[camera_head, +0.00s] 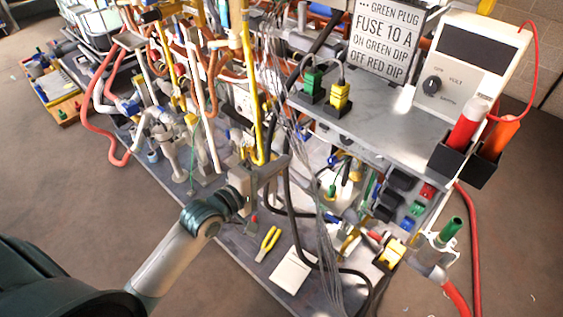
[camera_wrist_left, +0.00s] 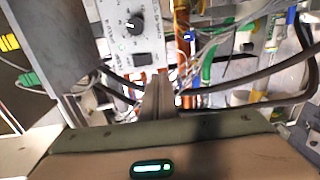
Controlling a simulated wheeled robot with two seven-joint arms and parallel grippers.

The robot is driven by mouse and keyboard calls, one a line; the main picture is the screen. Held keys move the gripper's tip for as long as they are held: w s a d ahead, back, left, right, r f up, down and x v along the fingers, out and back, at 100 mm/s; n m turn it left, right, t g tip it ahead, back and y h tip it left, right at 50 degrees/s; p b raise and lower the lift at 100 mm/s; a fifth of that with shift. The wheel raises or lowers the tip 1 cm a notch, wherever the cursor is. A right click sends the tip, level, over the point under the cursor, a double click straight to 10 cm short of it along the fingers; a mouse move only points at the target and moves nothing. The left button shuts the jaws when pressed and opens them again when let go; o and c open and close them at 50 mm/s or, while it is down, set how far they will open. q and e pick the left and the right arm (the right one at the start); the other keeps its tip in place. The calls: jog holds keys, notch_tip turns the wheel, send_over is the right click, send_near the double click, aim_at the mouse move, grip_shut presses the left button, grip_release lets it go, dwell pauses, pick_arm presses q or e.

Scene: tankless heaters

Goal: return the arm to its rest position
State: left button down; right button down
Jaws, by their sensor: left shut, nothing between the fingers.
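My left arm (camera_head: 172,258) reaches in from the lower left of the head view, with a white forearm and a dark green wrist joint. My left gripper (camera_head: 273,168) is among the pipes and cables, just in front of the workbench's raised shelf. In the left wrist view its grey fingers (camera_wrist_left: 158,97) are together, with nothing between them. Behind them is a white panel with a dial (camera_wrist_left: 135,25). I cannot tell whether the fingers touch any cable. My right gripper is not in view.
Thin grey wires and black cables hang close beside the gripper. A grey shelf (camera_head: 375,130) holds a sign (camera_head: 388,38), a white meter (camera_head: 468,68) and green and yellow plugs. Yellow pliers (camera_head: 268,243) and a white card (camera_head: 291,270) lie below. Brown floor (camera_head: 90,195) at left is open.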

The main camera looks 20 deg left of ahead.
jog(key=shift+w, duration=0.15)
pick_arm(q)
jog(key=s+a+f+m+g+y+p, duration=0.1)
jog(key=s+f+m+g+y, duration=0.15)
jog(key=f, duration=1.05)
jog(key=s+a+f+m+g+y+p, duration=0.1)
jog(key=s+f+m+g, duration=0.2)
jog(key=f, duration=1)
jog(key=s+d+f+m+g+p, duration=0.1)
jog(key=s+f+m, duration=0.4)
jog(key=s+f, duration=0.6)
jog(key=s+d+f+m+g+y+p, duration=0.1)
jog(key=s+d+f+m+g, duration=0.2)
jog(key=s+f, duration=0.9)
jog(key=m+g, duration=0.1)
jog(key=m, duration=0.2)
jog(key=shift+s+d+f, duration=0.2)
jog(key=shift+d+f, duration=0.15)
jog(key=shift+d, duration=0.05)
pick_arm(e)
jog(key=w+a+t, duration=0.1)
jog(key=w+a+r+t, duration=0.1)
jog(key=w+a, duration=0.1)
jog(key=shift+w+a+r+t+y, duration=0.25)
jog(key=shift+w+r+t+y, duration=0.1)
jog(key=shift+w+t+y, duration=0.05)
